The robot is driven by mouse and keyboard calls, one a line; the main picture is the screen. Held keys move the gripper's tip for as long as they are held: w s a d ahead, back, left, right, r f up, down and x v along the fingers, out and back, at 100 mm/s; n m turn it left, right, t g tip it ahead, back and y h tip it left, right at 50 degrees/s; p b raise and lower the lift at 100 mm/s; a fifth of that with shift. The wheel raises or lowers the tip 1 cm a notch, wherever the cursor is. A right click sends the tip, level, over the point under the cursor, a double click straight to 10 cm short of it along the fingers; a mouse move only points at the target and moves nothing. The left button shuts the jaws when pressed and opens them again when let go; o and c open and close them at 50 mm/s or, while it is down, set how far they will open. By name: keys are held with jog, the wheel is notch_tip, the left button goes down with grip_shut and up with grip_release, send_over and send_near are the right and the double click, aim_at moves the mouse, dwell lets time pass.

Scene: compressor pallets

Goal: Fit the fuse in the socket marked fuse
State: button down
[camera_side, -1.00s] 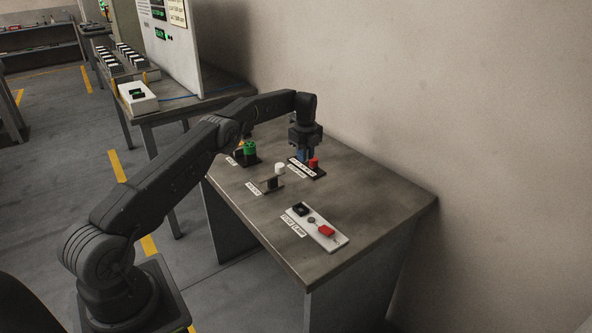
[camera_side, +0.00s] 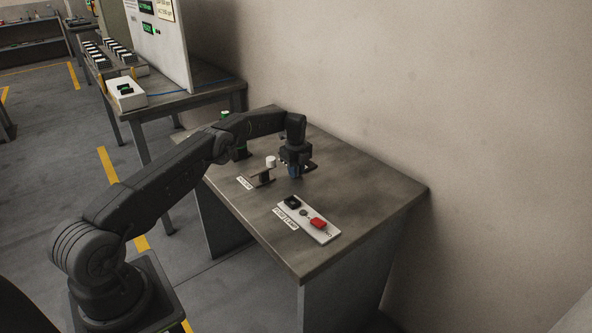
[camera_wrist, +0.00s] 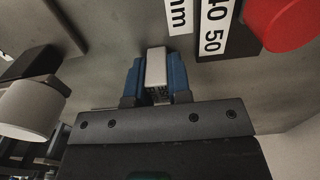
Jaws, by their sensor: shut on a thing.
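My gripper (camera_side: 295,172) hangs pointing down over the middle of the table. In the wrist view its blue jaws (camera_wrist: 156,88) are shut on a pale, oblong block, the fuse (camera_wrist: 156,66). The fuse is hidden in the side view. The white panel (camera_side: 318,235) with labels reading FUSE and LAMP lies in front of my gripper, toward the table's near edge. The black square socket (camera_side: 292,202) at the panel's far end is by the FUSE label. My gripper is above and behind it, apart from it.
A red part (camera_side: 317,223) sits on the panel. The table's right side (camera_side: 375,195) is clear.

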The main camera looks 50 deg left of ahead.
jog(key=c, duration=1.1)
grip_release()
jog(key=shift+f, duration=0.1)
jog(key=shift+o, duration=0.2)
